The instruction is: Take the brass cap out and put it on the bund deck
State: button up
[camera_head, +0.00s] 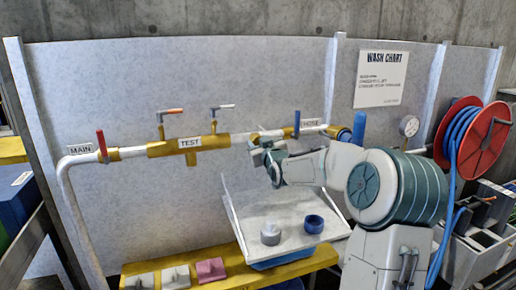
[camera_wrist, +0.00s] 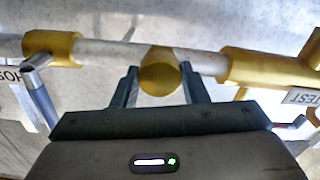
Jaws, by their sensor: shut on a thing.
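The brass cap (camera_wrist: 160,78) is a round yellow end facing the wrist camera, on a short stub against the white pipe (camera_wrist: 110,53). My gripper (camera_wrist: 160,88) has one finger on each side of the cap and is shut on it. In the head view my gripper (camera_head: 262,148) is at the pipe between the TEST and HOSE labels, and it hides most of the cap. A yellow deck (camera_head: 232,268), which may be the bund deck, runs along the bottom. A pale tray (camera_head: 282,212) stands over it, below my gripper.
A grey cylinder (camera_head: 270,233) and a blue ring-like cup (camera_head: 314,223) sit on the tray. Several small blocks, one pink (camera_head: 210,269), lie on the yellow deck. Valve levers (camera_head: 102,145) stick out from the pipe. A hose reel (camera_head: 470,138) is at right.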

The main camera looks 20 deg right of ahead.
jog(key=n+b, duration=0.2)
jog(key=n, duration=0.1)
jog(key=shift+b, duration=0.45)
jog(key=n+b, duration=0.4)
jog(key=n, duration=0.1)
dwell(0.3)
